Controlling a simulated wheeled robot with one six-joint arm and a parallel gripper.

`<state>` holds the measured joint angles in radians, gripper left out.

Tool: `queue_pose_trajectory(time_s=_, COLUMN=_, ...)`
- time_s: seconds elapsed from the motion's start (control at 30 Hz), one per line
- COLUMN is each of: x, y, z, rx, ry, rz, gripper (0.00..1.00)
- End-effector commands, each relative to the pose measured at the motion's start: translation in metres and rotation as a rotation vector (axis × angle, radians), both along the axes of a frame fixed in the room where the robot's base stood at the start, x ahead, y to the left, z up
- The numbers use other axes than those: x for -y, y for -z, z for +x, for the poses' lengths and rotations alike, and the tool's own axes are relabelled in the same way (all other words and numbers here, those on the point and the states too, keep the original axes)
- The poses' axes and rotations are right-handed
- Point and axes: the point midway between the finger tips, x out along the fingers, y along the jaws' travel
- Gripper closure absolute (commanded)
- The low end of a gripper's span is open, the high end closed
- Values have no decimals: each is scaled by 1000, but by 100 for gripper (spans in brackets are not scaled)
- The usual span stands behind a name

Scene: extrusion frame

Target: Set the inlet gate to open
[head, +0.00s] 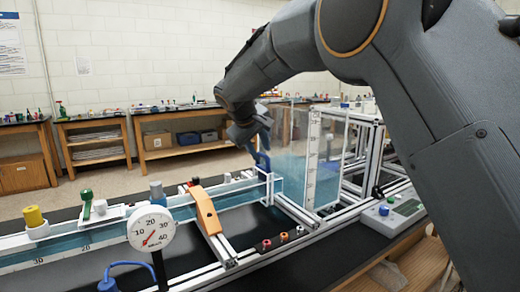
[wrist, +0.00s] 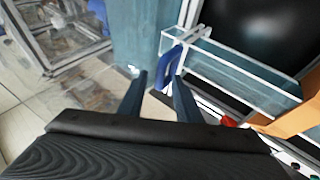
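The inlet gate shows as a blue handle (head: 263,163) at the end of the clear water channel (head: 232,195), beside the clear tank (head: 322,150). In the wrist view the blue handle (wrist: 168,66) is a curved bar at the channel's end. My gripper (wrist: 159,80) is open, its two dark fingers apart, with the handle at the fingertips, nearer the right one. I cannot tell whether a finger touches it. In the head view my gripper (head: 257,146) is just above the handle, and the arm partly hides it. The gate plate is not clearly visible.
An orange clamp (head: 206,210) straddles the channel. A round dial gauge (head: 151,229) stands in front. Red, orange and white knobs (head: 283,238) sit on the front rail. A control box (head: 392,212) is at right. Aluminium framing surrounds the tank.

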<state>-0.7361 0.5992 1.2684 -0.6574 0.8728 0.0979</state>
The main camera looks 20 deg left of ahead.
Motion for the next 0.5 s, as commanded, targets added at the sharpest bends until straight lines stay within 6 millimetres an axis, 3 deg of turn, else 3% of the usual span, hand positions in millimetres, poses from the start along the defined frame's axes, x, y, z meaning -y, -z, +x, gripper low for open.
queue_pose_trajectory(time_s=0.33, x=0, y=4, z=3, rx=0, ry=-2, rz=0, gripper=69)
queue_pose_trajectory(time_s=0.5, x=-1, y=4, z=3, rx=0, ry=-2, rz=0, gripper=96)
